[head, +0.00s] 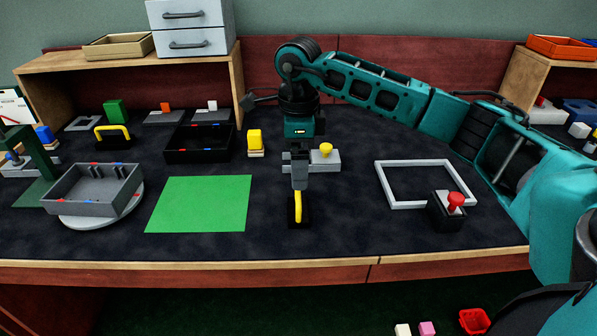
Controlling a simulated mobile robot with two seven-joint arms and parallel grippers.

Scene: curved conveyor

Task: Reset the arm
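My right arm, teal, comes in from the right and bends down at a wrist near the middle of the table. My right gripper (299,183) hangs below it and points down. It lies in line with a black block with a yellow handle (298,208), and I cannot tell whether they touch. The fingers are small and seen edge-on, so their opening is unclear. My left gripper is not in view.
A grey plate with a yellow knob (325,152) is beside the gripper. A green mat (199,204) lies left; a grey frame (425,204) and red-knobbed black box (447,212) lie right. A black tray (200,155) and grey bin (93,196) stand left.

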